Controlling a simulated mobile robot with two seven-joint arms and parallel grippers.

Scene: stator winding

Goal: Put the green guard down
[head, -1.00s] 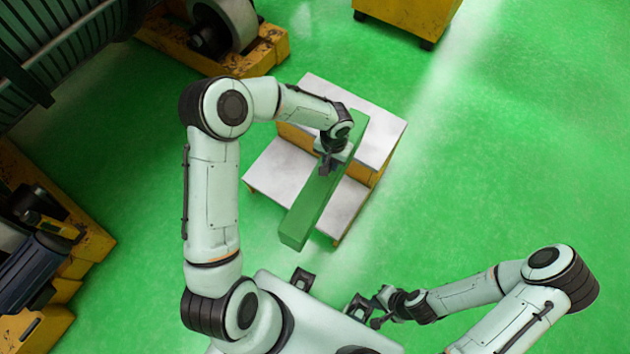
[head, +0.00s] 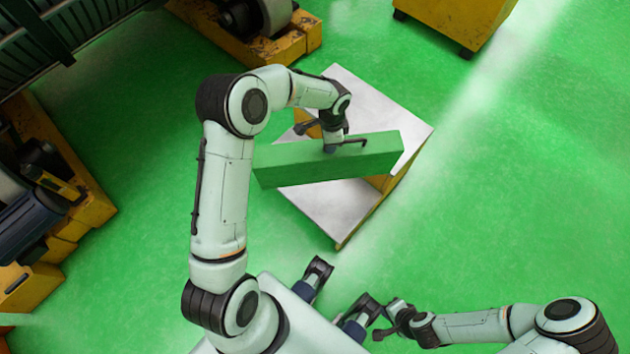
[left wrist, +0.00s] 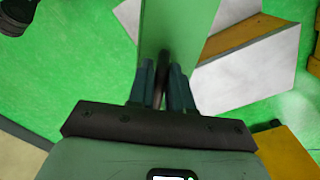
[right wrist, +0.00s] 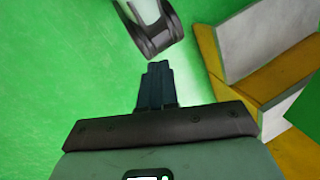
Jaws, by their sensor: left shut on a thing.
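The green guard (head: 285,166) is a long green bar. In the head view it lies nearly level across the picture, over the step stand with white treads (head: 345,205). My left gripper (head: 335,147) is shut on the guard near its middle. The left wrist view shows the guard (left wrist: 178,25) between the fingers of my left gripper (left wrist: 162,85). Whether the guard touches the stand cannot be told. My right gripper (head: 385,322) is low in the head view, away from the guard. In the right wrist view its fingers (right wrist: 156,80) are together with nothing between them.
The stand has yellow sides and two white levels. A yellow block with a machine (head: 265,45) stands behind it, and a yellow cabinet (head: 455,20) is at the top right. More yellow-based machinery (head: 55,205) is at the left. The green floor at right is clear.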

